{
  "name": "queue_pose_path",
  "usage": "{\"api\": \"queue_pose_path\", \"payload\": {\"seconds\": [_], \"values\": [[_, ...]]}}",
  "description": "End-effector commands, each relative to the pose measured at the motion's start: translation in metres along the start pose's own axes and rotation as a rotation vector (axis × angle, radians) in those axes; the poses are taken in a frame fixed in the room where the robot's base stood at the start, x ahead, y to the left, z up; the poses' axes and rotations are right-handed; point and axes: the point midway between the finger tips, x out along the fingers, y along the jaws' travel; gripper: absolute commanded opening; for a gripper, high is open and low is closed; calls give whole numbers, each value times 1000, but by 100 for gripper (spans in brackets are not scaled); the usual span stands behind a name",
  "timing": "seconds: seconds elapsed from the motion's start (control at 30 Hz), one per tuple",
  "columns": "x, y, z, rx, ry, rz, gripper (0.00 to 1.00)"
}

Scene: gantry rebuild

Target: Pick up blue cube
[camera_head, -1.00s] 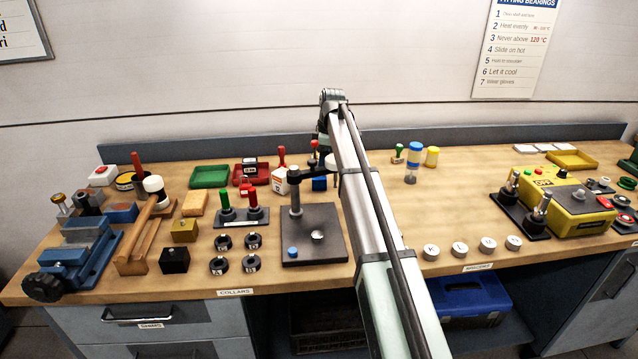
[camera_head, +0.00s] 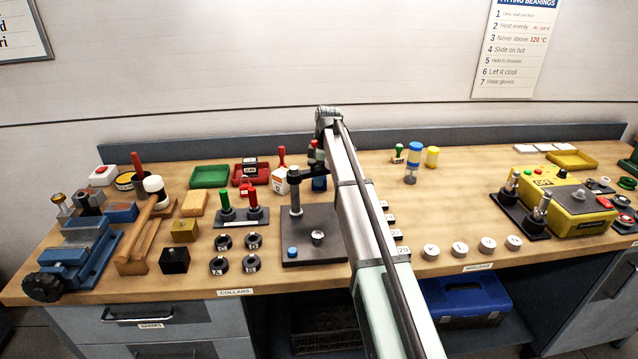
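The press (camera_head: 314,240) with its upright post stands right in front of the cube.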

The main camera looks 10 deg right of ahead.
Motion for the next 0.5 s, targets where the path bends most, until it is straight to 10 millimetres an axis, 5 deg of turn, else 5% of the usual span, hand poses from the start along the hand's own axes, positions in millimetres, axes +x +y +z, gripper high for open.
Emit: {"api": "queue_pose_path", "payload": {"seconds": [0.5], "values": [[0, 0, 0, 0, 0, 0, 3]]}}
